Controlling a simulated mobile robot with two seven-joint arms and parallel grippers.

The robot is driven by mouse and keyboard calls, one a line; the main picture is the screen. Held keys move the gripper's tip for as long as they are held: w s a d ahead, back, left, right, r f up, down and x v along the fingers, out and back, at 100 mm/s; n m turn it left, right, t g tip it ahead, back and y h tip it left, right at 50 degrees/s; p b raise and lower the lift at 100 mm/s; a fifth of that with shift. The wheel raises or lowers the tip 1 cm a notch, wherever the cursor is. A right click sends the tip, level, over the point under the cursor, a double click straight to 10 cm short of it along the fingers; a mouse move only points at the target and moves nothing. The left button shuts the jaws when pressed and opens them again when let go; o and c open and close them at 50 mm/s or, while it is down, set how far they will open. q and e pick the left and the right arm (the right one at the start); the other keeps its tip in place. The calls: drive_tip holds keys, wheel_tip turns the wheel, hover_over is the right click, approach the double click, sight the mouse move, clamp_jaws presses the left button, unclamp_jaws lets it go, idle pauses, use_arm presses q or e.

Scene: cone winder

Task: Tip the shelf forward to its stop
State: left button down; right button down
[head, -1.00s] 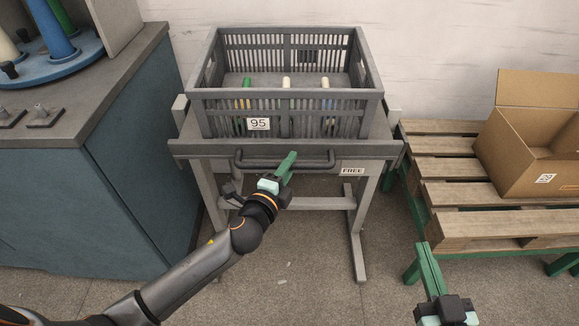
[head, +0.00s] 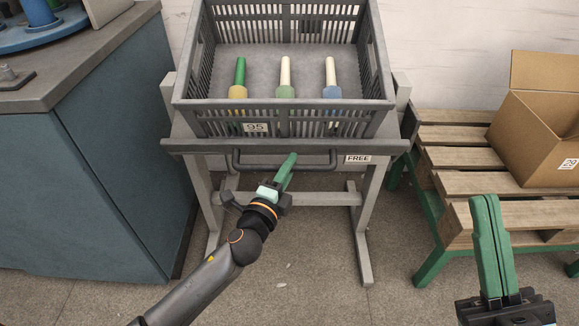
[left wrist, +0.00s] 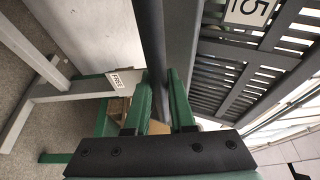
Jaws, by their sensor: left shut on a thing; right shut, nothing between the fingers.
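The grey shelf (head: 190,147) sits on a grey stand and leans forward towards me. A dark bar handle (head: 250,167) runs under its front edge, with a FREE label (head: 358,158) at the right. My left gripper (head: 290,158) is shut on the handle; in the left wrist view the bar (left wrist: 152,40) passes between its green fingers (left wrist: 160,95). A grey slatted crate (head: 383,95) marked 95 leans with the shelf; whether the shelf touches a stop cannot be seen. My right gripper (head: 484,202) is shut and empty, in front of the pallet.
The crate holds a green-tipped cone (head: 239,78) and two white-tipped ones (head: 285,75). A blue cabinet (head: 110,150) stands close at the left. At the right, a cardboard box (head: 535,135) rests on a wooden pallet (head: 460,180) with green legs. Floor before the stand is clear.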

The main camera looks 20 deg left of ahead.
use_arm(q)
drive_tip(key=shift+f, duration=0.4)
drive_tip(key=c, duration=1)
unclamp_jaws()
drive_tip(key=shift+o, duration=1.2)
drive_tip(key=shift+r, duration=0.15)
drive_tip(key=s+a, duration=0.1)
drive_tip(key=s, duration=1.1)
drive_tip(key=shift+s+a, duration=0.2)
